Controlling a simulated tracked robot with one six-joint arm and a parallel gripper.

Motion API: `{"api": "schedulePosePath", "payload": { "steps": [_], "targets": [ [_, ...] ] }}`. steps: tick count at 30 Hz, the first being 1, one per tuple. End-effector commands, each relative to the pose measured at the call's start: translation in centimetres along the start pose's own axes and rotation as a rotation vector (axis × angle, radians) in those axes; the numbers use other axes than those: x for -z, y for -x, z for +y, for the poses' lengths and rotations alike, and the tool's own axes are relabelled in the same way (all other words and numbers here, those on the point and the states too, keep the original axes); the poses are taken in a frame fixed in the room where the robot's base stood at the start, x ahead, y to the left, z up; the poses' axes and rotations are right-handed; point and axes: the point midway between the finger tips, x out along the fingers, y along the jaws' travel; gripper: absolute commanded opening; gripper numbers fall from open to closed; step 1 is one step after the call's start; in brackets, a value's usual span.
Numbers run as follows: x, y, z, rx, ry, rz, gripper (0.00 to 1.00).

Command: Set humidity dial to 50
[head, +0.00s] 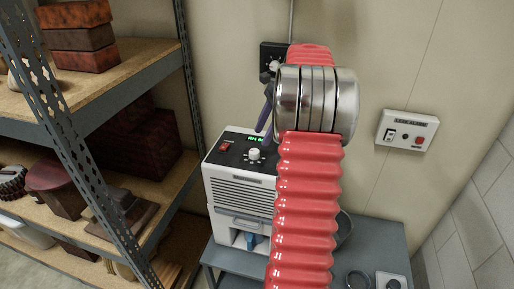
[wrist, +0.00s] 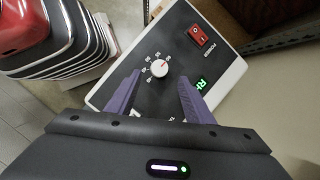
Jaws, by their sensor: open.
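The humidity dial (head: 254,154) is a small white knob on the black top panel of a white dehumidifier (head: 240,190). In the wrist view the dial (wrist: 160,68) has a reddish pointer mark and a ring of small numbers too small to read surely. My gripper (wrist: 159,79) is open, its purple fingers on either side of the dial and apart from it in the picture. In the head view my gripper (head: 262,128) is just above the panel; a finger partly hides the green display (head: 254,139), which begins "RH". Its value cannot be read.
A red power switch (head: 225,146) sits on the panel's left. The dehumidifier stands on a grey table (head: 375,241). A metal shelf (head: 120,125) with boxes is close on the left. A wall switch box (head: 406,130) is at right.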

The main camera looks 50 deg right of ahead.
Motion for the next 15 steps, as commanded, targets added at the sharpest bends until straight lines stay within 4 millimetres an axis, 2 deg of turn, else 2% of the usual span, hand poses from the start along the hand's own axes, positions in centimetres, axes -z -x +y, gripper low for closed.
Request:
{"api": "schedulePosePath", "payload": {
  "steps": [9, 15],
  "targets": [
    [-0.1, -4.9, 0.1, -0.002, 0.000, -0.001, 0.47],
    [0.0, -6.8, 0.0, -0.001, 0.000, 0.000, 0.47]
  ]
}}
